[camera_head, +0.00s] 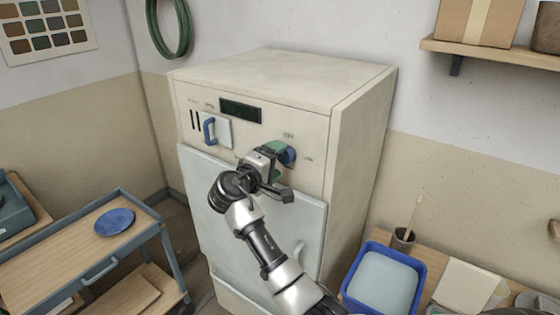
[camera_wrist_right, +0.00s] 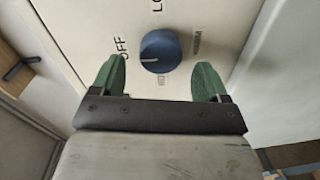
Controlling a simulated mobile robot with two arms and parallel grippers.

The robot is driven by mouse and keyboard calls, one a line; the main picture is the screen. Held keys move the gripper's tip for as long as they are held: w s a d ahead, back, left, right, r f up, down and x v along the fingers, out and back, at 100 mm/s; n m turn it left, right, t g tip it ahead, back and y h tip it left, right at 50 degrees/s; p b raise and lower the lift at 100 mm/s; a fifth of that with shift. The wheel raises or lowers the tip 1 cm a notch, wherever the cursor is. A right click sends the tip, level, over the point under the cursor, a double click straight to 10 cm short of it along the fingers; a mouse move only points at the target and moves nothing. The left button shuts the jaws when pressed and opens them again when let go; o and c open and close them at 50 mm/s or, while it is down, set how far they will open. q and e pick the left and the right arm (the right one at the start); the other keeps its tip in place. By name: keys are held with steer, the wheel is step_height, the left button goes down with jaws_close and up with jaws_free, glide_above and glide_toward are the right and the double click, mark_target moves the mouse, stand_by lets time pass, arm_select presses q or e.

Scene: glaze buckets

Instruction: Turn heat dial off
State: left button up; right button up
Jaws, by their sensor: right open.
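The heat dial is a round blue knob (camera_wrist_right: 160,52) on the front panel of a cream kiln-like cabinet (camera_head: 270,80). In the head view the dial (camera_head: 289,156) shows partly behind my right gripper (camera_head: 276,150). In the right wrist view the dial sits between the two green fingertips of my right gripper (camera_wrist_right: 160,80), with a gap on each side. The gripper is open and holds nothing. A pale pointer line on the dial points left, below the "OFF" lettering (camera_wrist_right: 121,47). My left gripper is not in view.
A blue-handled lever (camera_head: 209,130) and a dark display (camera_head: 240,111) are on the same panel. The pale cabinet door (camera_head: 300,215) is below. A cart with a blue plate (camera_head: 114,222) stands left. A blue tray (camera_head: 346,296) and a cup (camera_head: 403,239) are on a table at right.

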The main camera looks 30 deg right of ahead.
steer(key=b+v, duration=0.2)
steer(key=v, duration=0.6)
steer(key=shift+b, duration=0.35)
steer(key=shift+a, duration=0.15)
step_height(320, 180, down, 26)
steer(key=w+a+n+t+y+b, duration=0.2)
steer(key=w+n+t+y, duration=0.1)
steer(key=n+y, duration=0.3)
steer(key=s+a+f+g+y, duration=0.1)
steer(key=s+f+y, duration=0.3)
steer(key=f, duration=0.8)
steer(key=s+a+f+g+y, duration=0.15)
steer(key=s+f, duration=0.45)
steer(key=f, duration=0.6)
steer(key=s+f+m+g+y+b, duration=0.2)
steer(key=s+f+g+y, duration=0.1)
steer(key=s+f, duration=1.5)
steer(key=s+f+m+g, duration=0.1)
steer(key=s+f+m, duration=0.1)
steer(key=s, duration=1)
steer(key=s+f+m+g+y+b, duration=0.1)
steer(key=s+f, duration=0.3)
steer(key=s, duration=0.8)
steer(key=shift+s+d+f+m+g, duration=0.35)
steer(key=shift+m+g, duration=0.1)
steer(key=shift+m, duration=0.25)
